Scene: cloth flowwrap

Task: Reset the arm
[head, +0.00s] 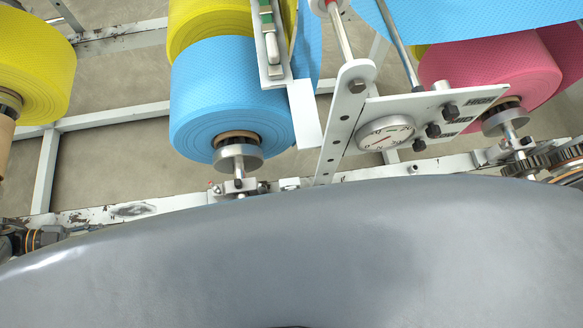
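Neither of my grippers nor my arms shows in the head view. A large smooth grey curved surface fills the lower part of the picture and hides what lies below and behind it; I cannot tell what it belongs to. The view looks down on a machine with cloth rolls. A blue roll (225,95) sits on a spindle left of the middle. A pink roll (490,75) sits on a spindle at the right.
A yellow roll (35,70) is at the far left, and another yellow roll (200,22) is behind the blue one. A white frame (110,117) carries a round gauge (385,133). Gears (545,160) are at the right edge. Blue cloth (480,18) spans the top right.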

